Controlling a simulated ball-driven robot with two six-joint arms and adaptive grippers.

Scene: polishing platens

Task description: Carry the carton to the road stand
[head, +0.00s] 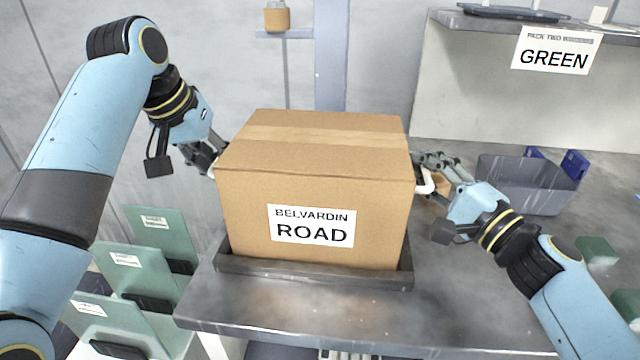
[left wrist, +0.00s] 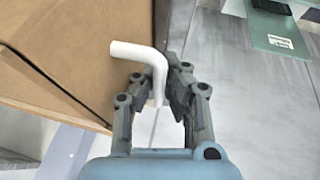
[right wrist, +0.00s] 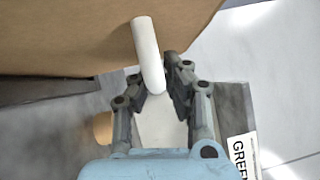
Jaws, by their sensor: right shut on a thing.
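The brown carton (head: 240,215) has a label reading BELVARDIN ROAD and a white handle on each side. It sits upright in or just over a dark shallow tray (head: 310,280) on the grey metal table. My left gripper (head: 212,165) is at the carton's left side; in the left wrist view its fingers close around the white handle (left wrist: 150,58). My right gripper (head: 428,180) is at the right side, shut on the other handle (right wrist: 147,50). Whether the carton's bottom touches the tray is hidden by the front rim. No stand marked ROAD is visible.
A grey bin (head: 525,185) stands on the table at right, with blue items behind it. A raised shelf bears a GREEN sign (head: 555,52). Several green panels (head: 160,230) stand at lower left. The table's front edge (head: 350,335) is clear.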

